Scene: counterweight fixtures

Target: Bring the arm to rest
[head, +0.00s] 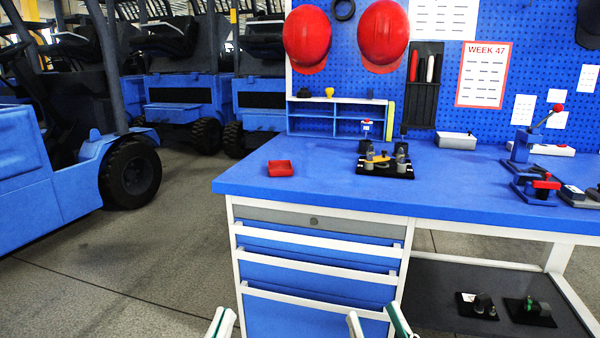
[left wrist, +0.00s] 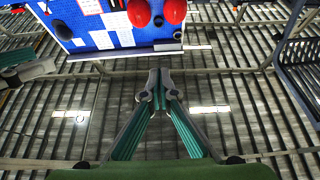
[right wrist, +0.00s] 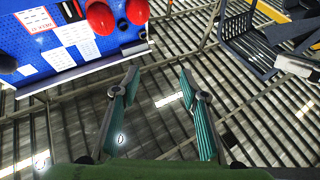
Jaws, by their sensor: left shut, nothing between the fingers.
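A black fixture (head: 385,166) stands on the blue workbench (head: 260,182). It carries a yellow arm (head: 379,160) between grey and dark cylindrical parts; whether the arm is level or tilted is too small to tell. My left gripper (head: 221,322) is at the bottom edge of the head view, in front of the drawers. Its fingertips meet in the left wrist view (left wrist: 160,78), shut and empty. My right gripper (head: 377,322) is also low in front of the bench. Its fingers are apart and empty in the right wrist view (right wrist: 158,80). Both are well away from the fixture.
A red tray (head: 280,168) lies left of the fixture. A grey box (head: 456,141) is behind and right; a blue press with a red knob (head: 530,145) stands further right. Two more black fixtures (head: 477,305) (head: 529,311) sit on the low shelf. The bench front is clear.

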